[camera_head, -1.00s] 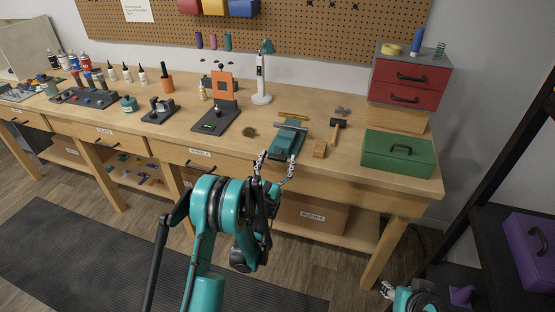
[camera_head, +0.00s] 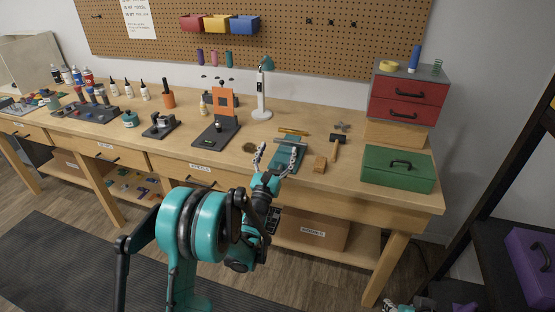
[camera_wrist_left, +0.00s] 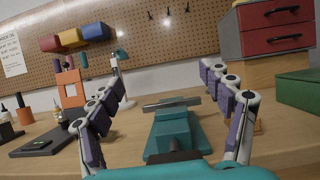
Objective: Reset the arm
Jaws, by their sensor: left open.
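My left arm reaches up from the bottom of the head view. Its left gripper (camera_head: 279,158) is open and empty at the bench's front edge, with its fingers spread wide. In the left wrist view the fingers (camera_wrist_left: 170,118) stand to either side of a teal tool with a metal bar (camera_wrist_left: 173,124), which lies on the bench beyond them. The same teal tool (camera_head: 289,152) shows behind the fingers in the head view, partly hidden. I cannot tell whether the gripper touches it. Only a small part of my right arm shows at the bottom right; its gripper cannot be made out clearly.
The wooden workbench (camera_head: 225,172) runs across the view. A black stand with an orange frame (camera_head: 222,112) and a white lamp (camera_head: 262,95) stand to the left and behind.

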